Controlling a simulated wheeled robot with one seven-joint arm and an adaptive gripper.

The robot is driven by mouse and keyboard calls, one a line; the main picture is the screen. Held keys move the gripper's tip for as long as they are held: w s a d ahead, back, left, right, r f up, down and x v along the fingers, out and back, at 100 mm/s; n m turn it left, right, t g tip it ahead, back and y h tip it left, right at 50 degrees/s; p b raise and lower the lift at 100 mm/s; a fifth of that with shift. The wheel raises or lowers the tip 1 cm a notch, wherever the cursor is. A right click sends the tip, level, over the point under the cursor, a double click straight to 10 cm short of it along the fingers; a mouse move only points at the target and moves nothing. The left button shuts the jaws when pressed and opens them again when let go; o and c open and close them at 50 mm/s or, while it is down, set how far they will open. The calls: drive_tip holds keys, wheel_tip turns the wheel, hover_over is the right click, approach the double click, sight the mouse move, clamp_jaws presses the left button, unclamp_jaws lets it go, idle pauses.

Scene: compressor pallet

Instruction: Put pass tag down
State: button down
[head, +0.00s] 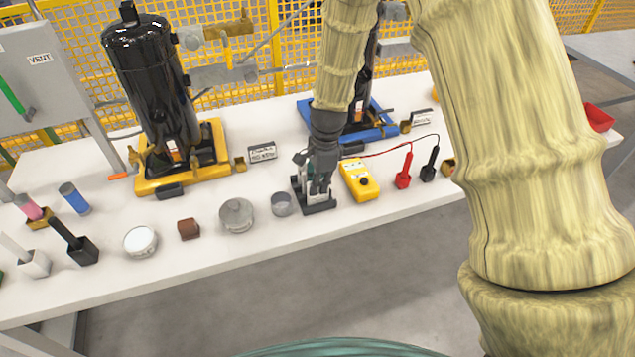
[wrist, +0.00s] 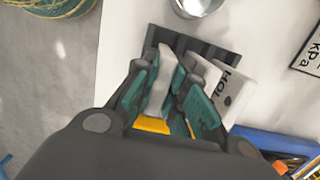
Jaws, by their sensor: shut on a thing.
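My gripper (head: 318,182) points down at a small dark slotted stand (head: 318,208) near the front edge of the white table. In the wrist view its fingers (wrist: 172,98) are shut on a thin pale tag (wrist: 160,72), which I take to be the pass tag; its face is not readable. The tag is upright, at or just over the stand (wrist: 215,50); I cannot tell whether it touches the bottom. A white tag with "HOL" showing (wrist: 235,92) stands beside the fingers, partly hidden by them.
A metal cup (head: 282,204) is left of the stand. A yellow meter (head: 360,181) with red (head: 404,172) and black (head: 430,165) probes is close on the right. A lettered card (head: 262,153) and a blue-based compressor (head: 375,122) are behind. The table's front edge (head: 330,231) is near.

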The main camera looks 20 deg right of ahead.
idle(0.3)
drive_tip(key=c, duration=1.7)
unclamp_jaws()
drive_tip(key=shift+f, duration=0.1)
drive_tip(key=r, duration=0.4)
drive_tip(key=d+r, duration=0.1)
drive_tip(key=r, duration=0.3)
drive_tip(key=r+b, duration=0.1)
drive_tip(key=r, duration=0.3)
drive_tip(key=shift+d+r, duration=0.15)
drive_tip(key=shift+d, duration=0.1)
